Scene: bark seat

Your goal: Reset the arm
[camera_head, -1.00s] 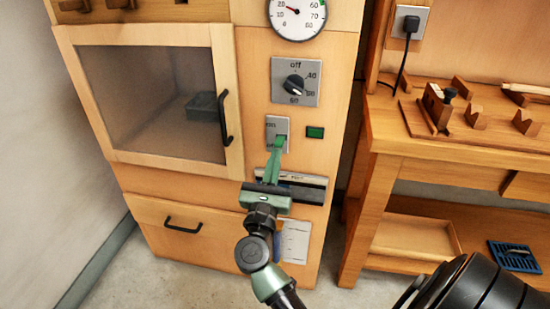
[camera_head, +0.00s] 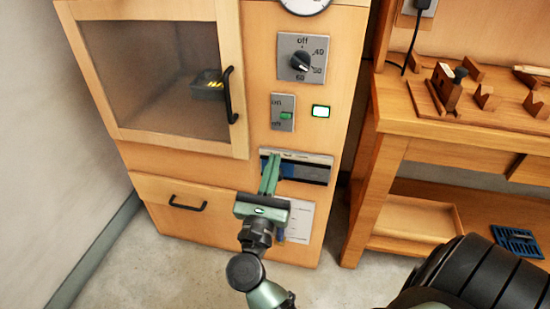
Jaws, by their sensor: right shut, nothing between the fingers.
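My right gripper (camera_head: 272,163) is shut and empty, its green fingers together in front of the wooden cabinet's front panel. Its fingertips overlap a slot with a dark blue band (camera_head: 305,170) in the picture; I cannot tell whether they touch it. Above it is the on/off switch (camera_head: 286,115), its green lever standing out from the plate. The indicator (camera_head: 321,111) beside the switch glows bright. The dial (camera_head: 301,62) sits higher up. My left gripper does not show.
A drawer (camera_head: 188,218) is below. A wooden workbench (camera_head: 470,130) with several wooden pieces stands at right. A blue tray (camera_head: 515,240) lies on its lower shelf. Bare floor is in front.

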